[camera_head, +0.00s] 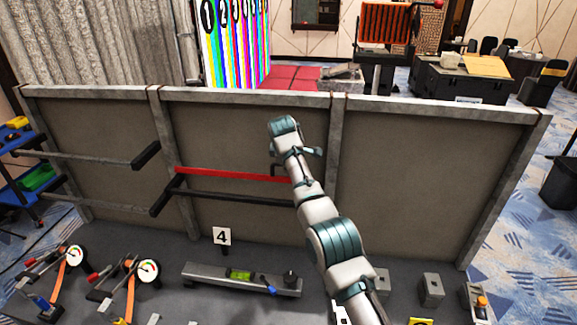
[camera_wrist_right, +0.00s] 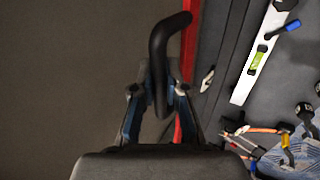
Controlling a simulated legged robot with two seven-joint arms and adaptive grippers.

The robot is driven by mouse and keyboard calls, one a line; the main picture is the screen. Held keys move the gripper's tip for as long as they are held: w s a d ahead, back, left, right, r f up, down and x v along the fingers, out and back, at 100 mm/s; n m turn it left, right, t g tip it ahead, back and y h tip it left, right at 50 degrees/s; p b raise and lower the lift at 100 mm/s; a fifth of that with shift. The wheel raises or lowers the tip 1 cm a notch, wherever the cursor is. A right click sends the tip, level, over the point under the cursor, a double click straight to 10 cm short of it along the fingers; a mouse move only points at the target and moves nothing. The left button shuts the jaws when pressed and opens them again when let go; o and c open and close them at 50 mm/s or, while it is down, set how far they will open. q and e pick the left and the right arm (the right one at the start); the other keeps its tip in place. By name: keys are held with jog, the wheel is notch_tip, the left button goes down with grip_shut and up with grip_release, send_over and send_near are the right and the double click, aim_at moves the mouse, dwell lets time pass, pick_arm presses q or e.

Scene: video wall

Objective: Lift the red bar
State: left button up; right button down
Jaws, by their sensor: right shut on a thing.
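The red bar (camera_head: 230,174) lies nearly level across the middle panel of the low wall, sloping slightly down to the right. My right arm hides its right end. In the right wrist view the red bar (camera_wrist_right: 191,50) runs beside a bent black handle (camera_wrist_right: 158,50). My right gripper (camera_wrist_right: 158,88) is shut around the lower part of this handle. The head view largely hides the gripper behind my arm. How the handle joins the bar is not clear. My left gripper is not in view.
A dark bar (camera_head: 235,198) runs just below the red one. A grey bar (camera_head: 80,157) with a black end crosses the left panel. The right panel (camera_head: 430,170) is bare.

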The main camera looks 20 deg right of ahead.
jog(key=c, duration=1.2)
grip_release()
jog(key=shift+w+a, duration=0.1)
jog(key=shift+w, duration=0.25)
jog(key=shift+s, duration=0.1)
jog(key=v, duration=1.1)
jog(key=shift+a+r, duration=0.15)
jog(key=shift+r, duration=0.1)
